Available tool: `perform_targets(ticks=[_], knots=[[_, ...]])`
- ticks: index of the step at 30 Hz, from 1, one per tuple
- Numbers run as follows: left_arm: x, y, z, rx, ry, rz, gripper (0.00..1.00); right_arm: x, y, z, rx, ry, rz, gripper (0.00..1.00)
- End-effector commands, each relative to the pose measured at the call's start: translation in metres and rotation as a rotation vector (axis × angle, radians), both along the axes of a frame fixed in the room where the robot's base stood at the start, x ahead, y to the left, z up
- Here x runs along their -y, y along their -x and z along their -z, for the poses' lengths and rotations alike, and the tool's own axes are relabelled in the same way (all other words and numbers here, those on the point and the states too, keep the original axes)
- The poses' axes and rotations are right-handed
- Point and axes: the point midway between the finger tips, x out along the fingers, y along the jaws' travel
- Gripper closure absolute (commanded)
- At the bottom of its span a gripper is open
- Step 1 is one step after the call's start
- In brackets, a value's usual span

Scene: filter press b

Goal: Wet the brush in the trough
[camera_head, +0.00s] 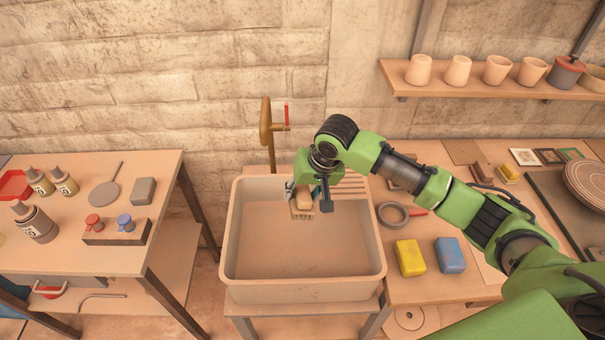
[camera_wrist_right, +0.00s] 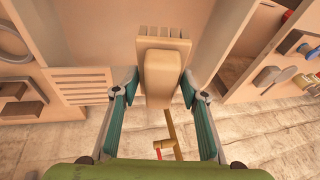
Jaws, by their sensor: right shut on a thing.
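The pale wooden brush (camera_head: 303,203) is between the fingers of my right gripper (camera_head: 307,194), which is shut on it. It also shows in the right wrist view (camera_wrist_right: 163,78), with a rounded grip on a flat block and a toothed bristle edge. The trough (camera_head: 305,291) is a deep tan basin. The brush is over its back part, inside the rim as seen from above; I cannot tell whether its bristles touch anything below. No water surface can be made out in the trough. My left gripper is not in view.
A brass tap (camera_head: 266,128) with a red lever stands behind the trough. A yellow block (camera_head: 410,258) and a blue block (camera_head: 450,255) lie on the right bench. The left table (camera_head: 60,255) holds bottles and stamps. A shelf (camera_head: 470,86) carries cups.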

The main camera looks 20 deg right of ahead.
Motion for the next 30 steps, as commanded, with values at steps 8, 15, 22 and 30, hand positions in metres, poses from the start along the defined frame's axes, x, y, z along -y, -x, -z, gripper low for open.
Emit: perform_targets(ticks=[8, 15, 22, 30], knots=[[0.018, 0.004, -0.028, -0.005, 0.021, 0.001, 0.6, 0.008, -0.013, 0.017, -0.013, -0.051, 0.039, 0.77], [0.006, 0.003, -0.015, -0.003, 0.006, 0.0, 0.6, 0.009, -0.013, 0.03, -0.012, -0.052, 0.04, 0.77], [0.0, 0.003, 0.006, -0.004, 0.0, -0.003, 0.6, 0.009, -0.014, 0.05, -0.011, -0.051, 0.041, 0.77], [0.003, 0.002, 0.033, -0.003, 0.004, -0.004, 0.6, 0.009, -0.013, 0.073, -0.011, -0.051, 0.04, 0.77]])
